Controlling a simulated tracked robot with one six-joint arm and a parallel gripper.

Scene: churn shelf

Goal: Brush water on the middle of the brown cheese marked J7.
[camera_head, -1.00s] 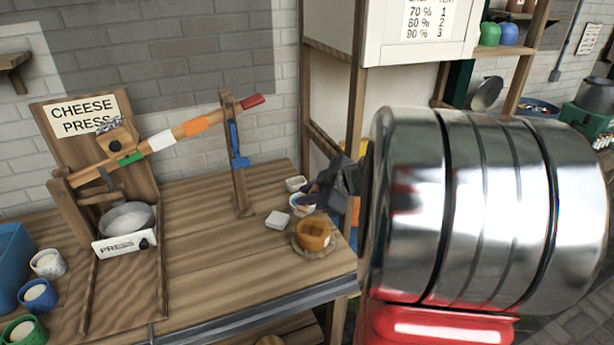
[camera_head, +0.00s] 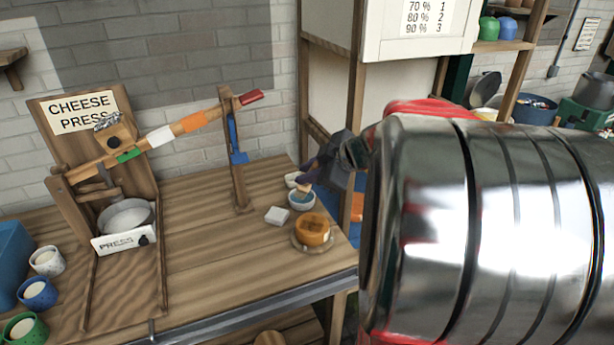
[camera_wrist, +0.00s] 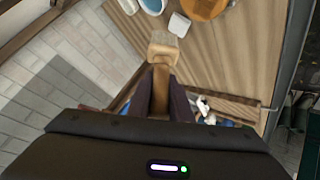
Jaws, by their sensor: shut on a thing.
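The brown cheese (camera_head: 313,228) sits on a round board at the right front of the table; a dark mark on its side is too small to read. It is partly in the wrist view (camera_wrist: 203,6). My gripper (camera_wrist: 160,98) is shut on a brush (camera_wrist: 163,50) with a wooden handle and pale bristles. In the head view my gripper (camera_head: 310,180) is behind and above the cheese, over a small bluish bowl (camera_head: 302,205). The bowl also shows in the wrist view (camera_wrist: 152,7).
A white block (camera_head: 277,216) lies left of the cheese, and a second small bowl (camera_head: 292,179) stands behind. The cheese press (camera_head: 125,215) stands at left, its lever post (camera_head: 238,165) mid-table. A cabinet (camera_head: 410,30) rises behind my arm. The table's front middle is clear.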

